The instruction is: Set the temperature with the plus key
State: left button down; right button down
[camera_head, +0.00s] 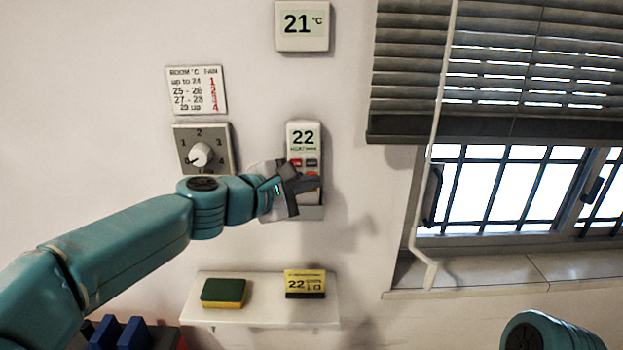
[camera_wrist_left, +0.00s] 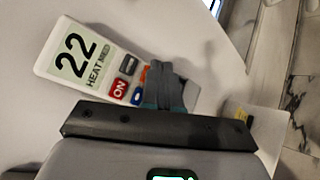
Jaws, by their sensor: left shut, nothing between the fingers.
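A white remote (camera_head: 303,135) sits upright in a wall holder (camera_head: 311,213); its display reads 22. In the left wrist view the remote (camera_wrist_left: 103,58) shows 22 and HEAT, a red ON key (camera_wrist_left: 118,89), a grey key (camera_wrist_left: 128,64), and parts of an orange key (camera_wrist_left: 144,74) and a blue key (camera_wrist_left: 137,97). My left gripper (camera_head: 314,182) is shut and empty in front of the lower keys. Its fingertips (camera_wrist_left: 163,68) partly cover the orange key; I cannot tell whether they touch it. No plus sign is legible. My right gripper is out of view.
A fan dial (camera_head: 201,154) and chart (camera_head: 196,90) are left of the remote. A window with blinds (camera_head: 490,70) is right.

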pick_arm(q)
jog(key=shift+s, duration=0.7)
jog(key=shift+s+b, duration=0.15)
jog(key=shift+b, duration=0.2)
jog(key=shift+w, duration=0.5)
